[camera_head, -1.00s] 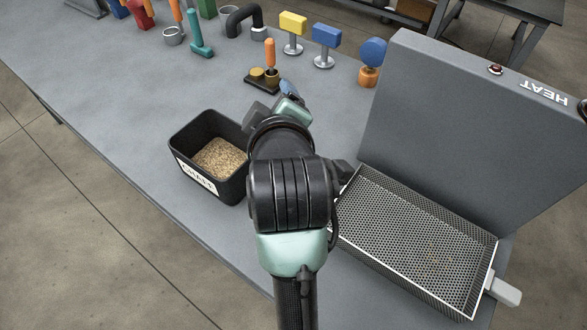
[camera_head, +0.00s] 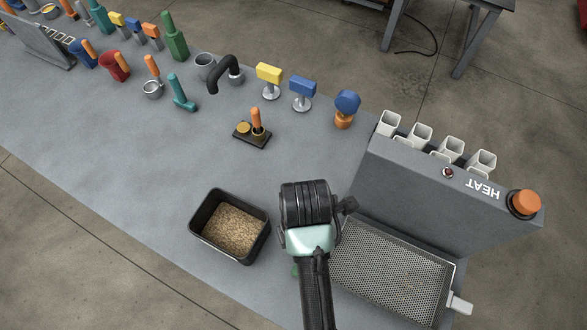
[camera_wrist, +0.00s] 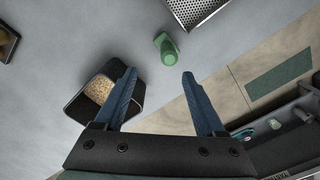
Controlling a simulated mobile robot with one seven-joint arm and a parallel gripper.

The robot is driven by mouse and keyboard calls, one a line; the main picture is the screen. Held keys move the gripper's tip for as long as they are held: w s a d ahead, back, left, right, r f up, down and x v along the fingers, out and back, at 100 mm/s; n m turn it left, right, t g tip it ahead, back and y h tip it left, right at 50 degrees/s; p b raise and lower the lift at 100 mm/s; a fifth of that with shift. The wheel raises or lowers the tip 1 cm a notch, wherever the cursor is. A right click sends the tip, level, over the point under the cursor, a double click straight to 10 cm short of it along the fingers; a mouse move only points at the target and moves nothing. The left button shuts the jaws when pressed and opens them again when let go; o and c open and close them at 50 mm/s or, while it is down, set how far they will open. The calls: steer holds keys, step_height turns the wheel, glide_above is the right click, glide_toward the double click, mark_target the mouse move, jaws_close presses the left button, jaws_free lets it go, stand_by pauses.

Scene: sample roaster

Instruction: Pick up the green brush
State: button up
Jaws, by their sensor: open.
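The green brush (camera_wrist: 167,48) is on the grey bench in the wrist view, ahead of my fingertips and near the perforated tray. It shows a rounded end and a wider block. In the head view only a small green patch (camera_head: 296,270) shows beside my arm, which hides the rest. My gripper (camera_wrist: 160,73) is open, its two blue fingers apart with nothing between them. The brush lies beyond the gap between the fingertips and is not touched in the picture. The fingers are hidden behind my arm in the head view.
A black bin (camera_head: 262,240) of chaff stands left of my arm. The perforated tray (camera_head: 390,270) and the grey HEAT machine (camera_head: 440,195) stand at the right. Several tools line the far edge, including a tall green object (camera_head: 174,38).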

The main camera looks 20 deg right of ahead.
steer(key=f, duration=0.4)
steer(key=s+f, duration=0.1)
steer(key=f, duration=0.1)
steer(key=shift+f, duration=0.6)
steer(key=f, duration=0.3)
steer(key=f+p, duration=0.1)
steer(key=shift+s+a+f, duration=0.15)
steer(key=shift+s+f, duration=0.15)
steer(key=shift+s, duration=0.1)
steer(key=shift+f, duration=0.3)
jaws_close()
